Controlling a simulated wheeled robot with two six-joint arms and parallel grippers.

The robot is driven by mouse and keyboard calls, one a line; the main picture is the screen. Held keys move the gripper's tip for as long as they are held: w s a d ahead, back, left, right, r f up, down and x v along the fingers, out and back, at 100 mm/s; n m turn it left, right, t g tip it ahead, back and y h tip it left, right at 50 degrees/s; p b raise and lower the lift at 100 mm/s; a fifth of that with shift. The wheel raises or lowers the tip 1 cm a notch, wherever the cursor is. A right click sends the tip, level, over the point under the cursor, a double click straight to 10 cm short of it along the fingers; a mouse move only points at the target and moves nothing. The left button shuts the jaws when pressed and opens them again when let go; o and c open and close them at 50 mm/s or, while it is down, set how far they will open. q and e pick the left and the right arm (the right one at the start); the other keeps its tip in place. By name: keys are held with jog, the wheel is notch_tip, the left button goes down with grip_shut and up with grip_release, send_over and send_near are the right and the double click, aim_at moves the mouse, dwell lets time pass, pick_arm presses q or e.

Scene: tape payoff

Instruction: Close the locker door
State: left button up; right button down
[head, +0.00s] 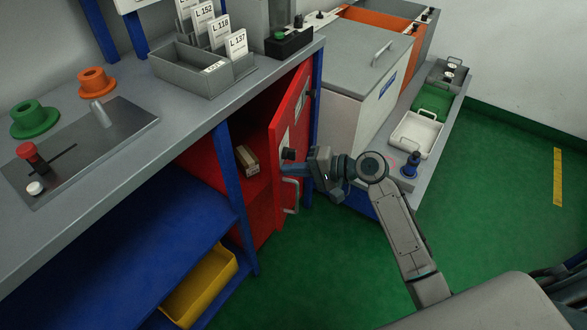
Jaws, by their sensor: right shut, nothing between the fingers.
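The red locker door (276,165) stands open under the workbench, swung out into the aisle from the blue post at its right. A grey pull handle (291,196) and a dark round knob (288,154) are on its outer face. Inside the red locker, a small tan box (246,159) shows on a shelf. My right gripper (312,166) is shut and empty, close beside the outer face of the door near the knob and above the handle. I cannot tell whether it touches the door. My left gripper is not in view.
The workbench (185,112) holds card holders and a control panel. A yellow bin (203,285) sits on the blue lower shelf left of the locker. A grey-lidded cabinet (363,60) and a side bench with trays (417,133) stand right. Green floor is clear in front.

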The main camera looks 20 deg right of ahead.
aim_at(279, 166)
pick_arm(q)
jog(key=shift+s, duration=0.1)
pick_arm(e)
jog(key=shift+m+t+h, duration=0.5)
jog(key=shift+m+t, duration=0.3)
jog(key=shift+t, duration=0.1)
jog(key=w+a+p, duration=0.1)
jog(key=a+p, duration=0.1)
jog(key=a, duration=0.1)
jog(key=w+a+p, duration=0.1)
jog(key=shift+w+a+r+p, duration=0.25)
jog(key=shift+w+a+p, duration=0.05)
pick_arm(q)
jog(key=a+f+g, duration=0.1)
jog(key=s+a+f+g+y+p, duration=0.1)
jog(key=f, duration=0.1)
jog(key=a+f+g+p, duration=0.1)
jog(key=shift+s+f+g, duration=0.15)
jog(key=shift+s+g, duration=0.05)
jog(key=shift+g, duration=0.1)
pick_arm(e)
jog(key=w+a+m+t+h, duration=0.1)
jog(key=w+a, duration=0.3)
jog(key=a, duration=0.1)
jog(key=shift+w+a, duration=0.35)
jog(key=shift+w, duration=0.05)
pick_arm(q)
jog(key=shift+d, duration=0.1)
